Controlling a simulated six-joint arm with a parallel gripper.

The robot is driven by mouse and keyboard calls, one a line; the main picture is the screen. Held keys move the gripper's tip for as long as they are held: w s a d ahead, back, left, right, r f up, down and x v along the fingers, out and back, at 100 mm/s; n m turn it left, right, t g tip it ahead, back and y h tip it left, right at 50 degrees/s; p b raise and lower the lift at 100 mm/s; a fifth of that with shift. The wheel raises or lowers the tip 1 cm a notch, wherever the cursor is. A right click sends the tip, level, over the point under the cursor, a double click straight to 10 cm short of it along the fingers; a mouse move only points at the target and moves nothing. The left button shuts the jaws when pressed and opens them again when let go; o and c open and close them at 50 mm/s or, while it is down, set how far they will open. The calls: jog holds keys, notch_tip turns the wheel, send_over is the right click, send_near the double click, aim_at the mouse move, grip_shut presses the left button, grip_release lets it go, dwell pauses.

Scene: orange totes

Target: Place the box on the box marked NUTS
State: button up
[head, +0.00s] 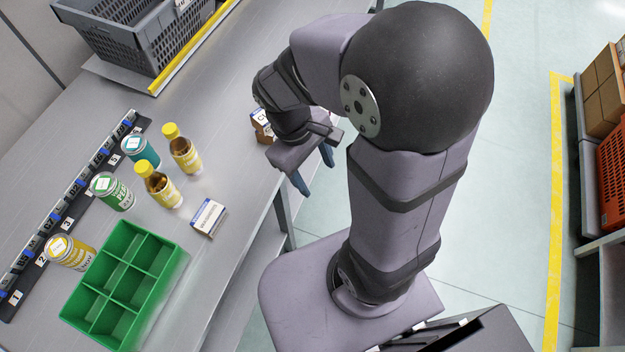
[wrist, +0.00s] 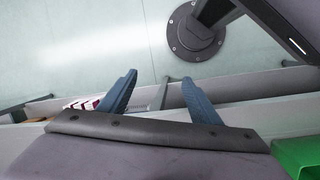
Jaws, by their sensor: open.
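A small box with a white and blue top (head: 208,216) lies on the grey table near its front edge, right of the green tray; its print is too small to read. A second box, brown with a white and blue top (head: 261,122), stands on the table further back, partly hidden by my arm. In the wrist view a red and white piece, apparently a box (wrist: 80,103), shows beside the left finger. I cannot tell which box is marked NUTS. My gripper (head: 316,176) is open and empty, beyond the table's front edge; its two blue fingers also show apart in the wrist view (wrist: 160,78).
A green divided tray (head: 121,287) sits at the table's near end. Cans (head: 110,191) and yellow-capped bottles (head: 158,187) stand behind it, before a numbered rack (head: 68,222). A grey crate (head: 146,42) is at the back. The table between crate and bottles is clear.

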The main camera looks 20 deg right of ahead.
jog(key=shift+s+a+f+m+t+y, duration=0.1)
jog(key=shift+s+a+m+t+y, duration=0.25)
jog(key=shift+m, duration=0.55)
jog(key=shift+s+a+m+t+y, duration=0.15)
jog(key=shift+s+m+y, duration=0.3)
jog(key=shift+m, duration=0.45)
jog(key=shift+s+a+f+m+t+y, duration=0.1)
jog(key=shift+s+a+m+t+y, duration=0.2)
jog(key=shift+m, duration=0.6)
